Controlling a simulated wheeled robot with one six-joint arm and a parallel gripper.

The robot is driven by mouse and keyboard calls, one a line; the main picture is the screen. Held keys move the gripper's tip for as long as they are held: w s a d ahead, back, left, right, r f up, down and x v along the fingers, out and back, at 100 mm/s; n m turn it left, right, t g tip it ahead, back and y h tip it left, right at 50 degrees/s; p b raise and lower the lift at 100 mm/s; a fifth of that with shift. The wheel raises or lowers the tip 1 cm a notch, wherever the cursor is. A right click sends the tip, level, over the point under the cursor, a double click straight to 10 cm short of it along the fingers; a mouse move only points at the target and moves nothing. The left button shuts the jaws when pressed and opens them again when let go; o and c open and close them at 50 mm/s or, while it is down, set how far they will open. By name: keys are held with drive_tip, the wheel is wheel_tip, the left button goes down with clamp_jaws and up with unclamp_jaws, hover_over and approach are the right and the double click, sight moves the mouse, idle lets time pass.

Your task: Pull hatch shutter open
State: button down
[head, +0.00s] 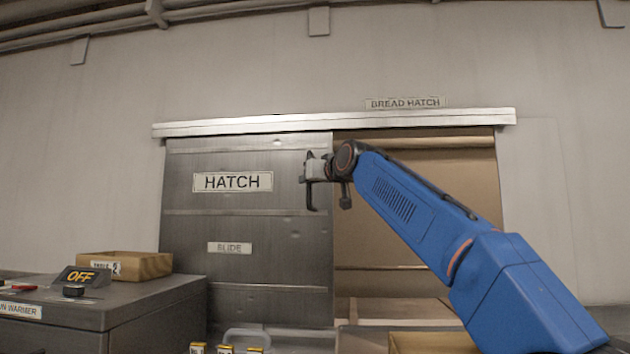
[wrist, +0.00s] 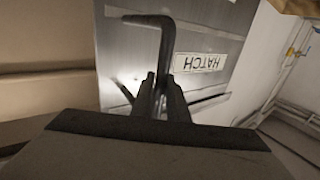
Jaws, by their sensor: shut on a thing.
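The hatch shutter (head: 250,262) is a grey metal sliding panel with a HATCH label (head: 232,181) and a SLIDE label. It hangs under a pale top rail (head: 300,125) and covers the left part of the frame. The opening (head: 420,230) to its right is uncovered and shows a tan interior with shelves. My gripper (head: 312,182) is at the shutter's right edge, shut on the dark handle. In the wrist view the bent handle (wrist: 167,45) stands between my fingers (wrist: 163,98), with the shutter (wrist: 215,45) behind, upside down. The gripped part is mostly hidden by the fingers.
Small boxes (head: 226,349) and another box (head: 432,342) sit low in front. A BREAD HATCH sign (head: 405,103) is above the rail.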

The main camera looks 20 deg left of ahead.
drive_tip(key=c, duration=1.7)
unclamp_jaws()
drive_tip(key=shift+c, duration=0.2)
drive_tip(key=v, duration=1.7)
drive_tip(key=shift+s, duration=0.2)
drive_tip(key=shift+d, duration=0.15)
